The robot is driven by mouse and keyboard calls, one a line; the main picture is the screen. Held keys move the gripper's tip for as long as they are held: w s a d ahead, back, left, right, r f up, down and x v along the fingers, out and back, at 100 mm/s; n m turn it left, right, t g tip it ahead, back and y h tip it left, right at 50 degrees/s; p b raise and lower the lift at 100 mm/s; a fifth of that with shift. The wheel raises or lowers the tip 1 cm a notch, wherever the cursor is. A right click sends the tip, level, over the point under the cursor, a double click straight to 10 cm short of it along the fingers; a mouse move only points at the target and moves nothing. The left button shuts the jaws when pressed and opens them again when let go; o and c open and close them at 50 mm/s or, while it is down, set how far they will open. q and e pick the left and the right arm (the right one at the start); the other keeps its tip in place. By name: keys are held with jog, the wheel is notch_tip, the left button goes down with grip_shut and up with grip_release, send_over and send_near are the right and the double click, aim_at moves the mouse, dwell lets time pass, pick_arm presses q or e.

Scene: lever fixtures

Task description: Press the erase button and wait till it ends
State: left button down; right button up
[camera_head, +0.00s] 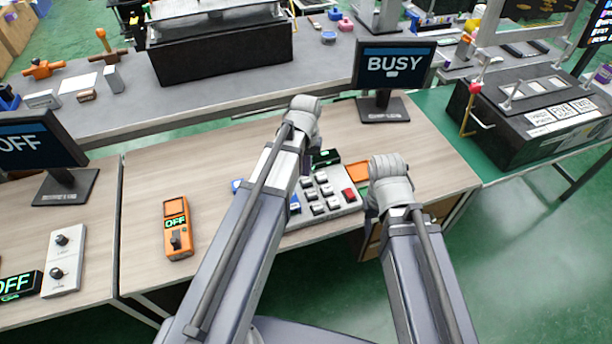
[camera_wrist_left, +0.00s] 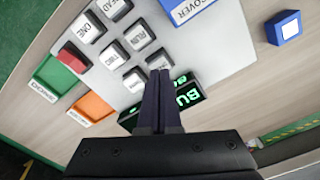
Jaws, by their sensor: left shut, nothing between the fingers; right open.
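The grey button panel (camera_head: 322,207) lies on the wooden table, with several white keys and a red key (camera_head: 349,195). In the left wrist view the panel (camera_wrist_left: 205,60) shows keys with small labels; I cannot make out which is the erase button. My left gripper (camera_wrist_left: 161,74) is shut and empty, its tips over or at a white key (camera_wrist_left: 158,61) at the edge of the key group; I cannot tell whether they touch it. The small display (camera_wrist_left: 188,94) beside the fingers shows part of a word, "BU". The monitor (camera_head: 394,66) reads "BUSY". My right gripper is hidden behind its wrist.
Green (camera_wrist_left: 54,75) and orange (camera_wrist_left: 91,108) trays lie beside the panel. A blue block (camera_wrist_left: 288,28) is on its other side. An orange "OFF" device (camera_head: 178,227) and a white two-knob box (camera_head: 64,259) stand left. Table between device and panel is partly clear.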

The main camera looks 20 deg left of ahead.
aim_at(306, 180)
pick_arm(q)
notch_tip(306, 180, up, 6)
jog(key=p, duration=0.5)
jog(key=shift+f, duration=0.2)
jog(key=s+d+m+y, duration=0.1)
jog(key=s+d+m, duration=0.3)
jog(key=s+d, duration=0.6)
jog(key=s, duration=0.4)
jog(key=shift+s+d+m, duration=0.15)
jog(key=shift+d+m, duration=0.1)
jog(key=shift+m, duration=0.05)
jog(key=shift+a, duration=0.1)
